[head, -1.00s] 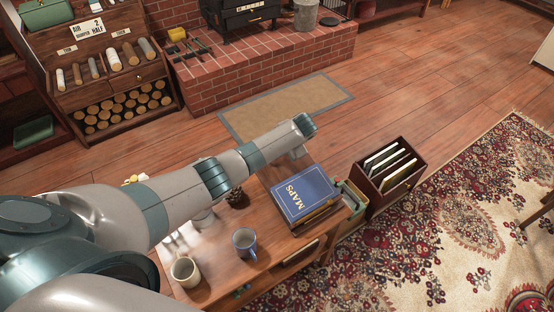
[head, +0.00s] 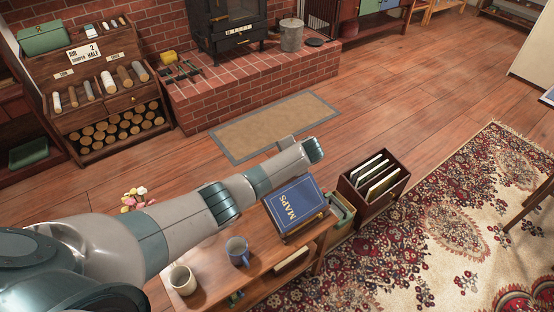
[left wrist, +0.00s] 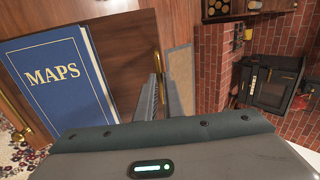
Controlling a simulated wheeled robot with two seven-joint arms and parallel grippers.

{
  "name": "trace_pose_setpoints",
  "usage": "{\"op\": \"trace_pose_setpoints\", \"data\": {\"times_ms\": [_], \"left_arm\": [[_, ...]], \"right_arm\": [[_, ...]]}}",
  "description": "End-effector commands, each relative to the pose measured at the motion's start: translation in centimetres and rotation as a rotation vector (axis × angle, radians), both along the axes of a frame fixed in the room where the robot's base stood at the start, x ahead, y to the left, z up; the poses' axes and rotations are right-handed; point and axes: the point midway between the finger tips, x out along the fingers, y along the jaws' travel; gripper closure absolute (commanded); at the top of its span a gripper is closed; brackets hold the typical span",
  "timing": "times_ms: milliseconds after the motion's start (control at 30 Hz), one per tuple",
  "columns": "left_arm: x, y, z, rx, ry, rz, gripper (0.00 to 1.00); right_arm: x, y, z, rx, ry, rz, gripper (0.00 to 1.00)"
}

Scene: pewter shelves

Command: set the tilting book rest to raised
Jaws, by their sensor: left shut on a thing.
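The blue MAPS book (head: 296,205) lies on a dark wooden support (head: 312,235) at the right end of the wooden table (head: 215,268). I take this support as the book rest; its tilt is hard to judge. The book also shows in the left wrist view (left wrist: 58,82), on a brown wooden board (left wrist: 122,45). My left gripper (left wrist: 163,88) is past the book, at the board's far edge, its fingers close together around a thin brass bar (left wrist: 157,58). In the head view my left arm hides the fingers. My right gripper is out of view.
A blue mug (head: 237,252) and a cream mug (head: 182,280) stand on the table near my arm. Flowers (head: 132,199) show behind it. A dark file box (head: 372,186) stands right of the table. The brick hearth (head: 240,95) is beyond, with open floor between.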

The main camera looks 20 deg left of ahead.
Motion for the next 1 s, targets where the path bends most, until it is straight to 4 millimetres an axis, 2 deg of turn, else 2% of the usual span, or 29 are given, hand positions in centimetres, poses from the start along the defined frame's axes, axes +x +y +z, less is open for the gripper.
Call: {"op": "trace_pose_setpoints", "data": {"times_ms": [33, 367, 400, 467, 1000], "left_arm": [[-0.27, -0.52, -0.27, -0.006, 0.007, -0.002, 1.0], [-0.42, -0.78, -0.5, -0.011, 0.011, -0.003, 1.0], [-0.43, -0.8, -0.52, -0.011, 0.011, -0.003, 0.85], [-0.4, -0.81, -0.49, -0.01, 0.01, -0.004, 0.74], [-0.43, -0.91, 0.4, -0.006, 0.004, -0.002, 0.74]], "right_arm": [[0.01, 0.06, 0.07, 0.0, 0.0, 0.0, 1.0], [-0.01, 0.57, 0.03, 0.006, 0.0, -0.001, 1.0], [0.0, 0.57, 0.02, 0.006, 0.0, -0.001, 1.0], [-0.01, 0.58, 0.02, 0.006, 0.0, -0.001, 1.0], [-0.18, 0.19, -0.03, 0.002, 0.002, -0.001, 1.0]]}}
